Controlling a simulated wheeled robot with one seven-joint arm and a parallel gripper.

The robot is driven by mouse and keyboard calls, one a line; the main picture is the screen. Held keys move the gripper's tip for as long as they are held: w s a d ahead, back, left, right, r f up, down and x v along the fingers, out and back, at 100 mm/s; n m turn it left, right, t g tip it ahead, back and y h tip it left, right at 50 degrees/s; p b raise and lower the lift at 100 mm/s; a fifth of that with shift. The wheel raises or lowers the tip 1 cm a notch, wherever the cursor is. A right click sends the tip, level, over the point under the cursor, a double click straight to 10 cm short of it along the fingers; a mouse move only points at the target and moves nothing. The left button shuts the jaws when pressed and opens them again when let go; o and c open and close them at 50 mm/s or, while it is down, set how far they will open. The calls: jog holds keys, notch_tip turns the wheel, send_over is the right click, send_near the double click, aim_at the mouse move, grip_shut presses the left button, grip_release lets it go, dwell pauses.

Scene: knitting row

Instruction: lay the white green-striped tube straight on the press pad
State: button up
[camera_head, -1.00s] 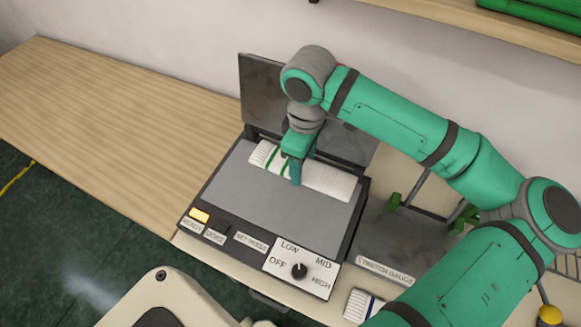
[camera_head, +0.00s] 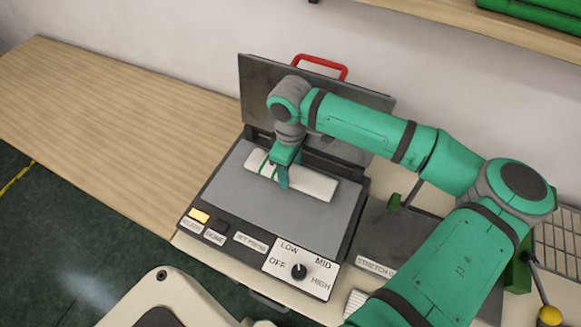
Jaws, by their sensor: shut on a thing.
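The white tube (camera_head: 312,184) with green stripes near its left end lies over the grey press pad (camera_head: 245,212). It runs slightly aslant, its right end lower in the picture. My gripper (camera_head: 281,178) is shut on the tube left of its middle, and its fingers hide part of it. I cannot tell whether the tube touches the pad or is just above it. The press lid (camera_head: 345,105) with a red handle (camera_head: 318,65) stands open behind the pad.
The stretch gauge (camera_head: 385,235) stands to the right, partly behind my arm. Another white piece (camera_head: 355,302) lies at the front, partly hidden. The wooden table (camera_head: 100,125) on the left is clear.

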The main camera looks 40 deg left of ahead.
jog(key=shift+f, duration=0.1)
jog(key=o, duration=1)
notch_tip(320, 180, up, 12)
jog(key=shift+s, duration=0.1)
dwell(0.4)
